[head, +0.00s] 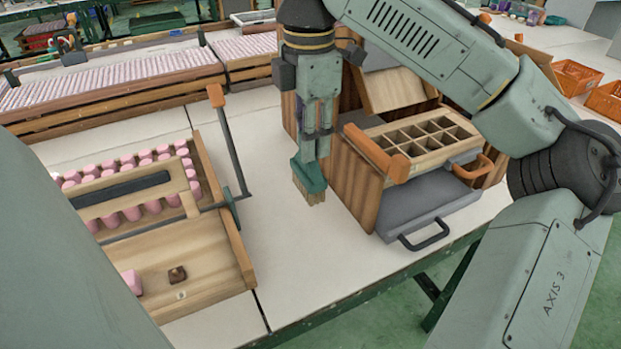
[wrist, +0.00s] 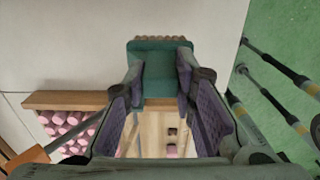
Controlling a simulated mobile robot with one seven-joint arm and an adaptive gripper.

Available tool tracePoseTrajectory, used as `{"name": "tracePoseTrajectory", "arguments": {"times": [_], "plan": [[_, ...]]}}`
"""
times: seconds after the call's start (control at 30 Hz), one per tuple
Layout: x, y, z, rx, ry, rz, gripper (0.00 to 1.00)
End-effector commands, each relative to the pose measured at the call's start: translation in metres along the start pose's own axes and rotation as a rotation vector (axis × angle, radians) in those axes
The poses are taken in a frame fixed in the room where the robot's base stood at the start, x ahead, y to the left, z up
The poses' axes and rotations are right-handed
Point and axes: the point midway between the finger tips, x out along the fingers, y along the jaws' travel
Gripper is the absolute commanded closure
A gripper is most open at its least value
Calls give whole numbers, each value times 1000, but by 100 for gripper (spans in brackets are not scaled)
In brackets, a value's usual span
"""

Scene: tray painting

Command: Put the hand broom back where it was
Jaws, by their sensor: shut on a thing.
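The hand broom (head: 309,178) has a teal body and short tan bristles that point down. My gripper (head: 312,158) is shut on its upper part and holds it between the wooden tray on the left and the wooden cabinet on the right. In the wrist view the teal broom (wrist: 160,68) sits between the two purple-padded fingers of my gripper (wrist: 160,85), bristles at the far end. I cannot tell whether the bristles touch the white table.
A wooden tray (head: 232,225) with pink pieces and an orange-handled lever (head: 216,96) stands left. A wooden cabinet (head: 365,188) with a compartment drawer (head: 422,138) and a grey pulled-out drawer (head: 425,205) stands close right. White table (head: 300,270) is clear in front.

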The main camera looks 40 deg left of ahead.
Motion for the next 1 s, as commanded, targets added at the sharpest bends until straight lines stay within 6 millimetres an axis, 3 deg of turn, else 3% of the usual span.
{"name": "tracePoseTrajectory", "arguments": {"times": [0.13,0.6,0.97,1.0], "plan": [[30,0,-1,-3,4,-2,100],[79,0,0,1,1,-1,100],[83,0,0,0,1,0,100],[82,0,0,0,0,0,73]]}}
